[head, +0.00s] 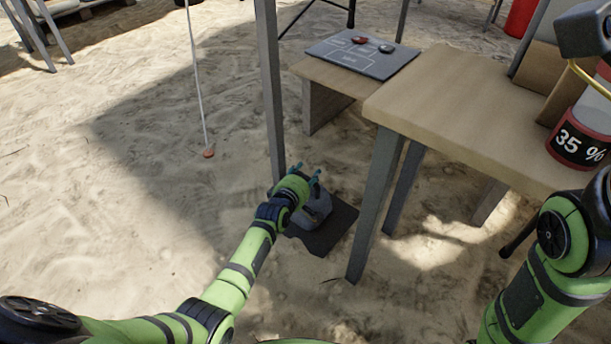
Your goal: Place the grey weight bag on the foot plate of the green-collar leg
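The grey weight bag (318,207) sits on a dark flat foot plate (336,232) on the sand, at the base of a grey upright leg (270,90). No green collar shows on the visible part of this leg. My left gripper (306,171) is right at the bag, at its upper left, and hides part of it. Its teal fingertips stand apart with nothing visible between them. I cannot tell whether the hand touches the bag.
A wooden table (465,105) with grey legs stands right of the foot plate, bearing a red-banded container (580,145) marked 35 %. Behind it, a grey board (362,60) lies on a lower wooden surface. A cord with a reddish weight (208,153) hangs at left. Open sand lies left.

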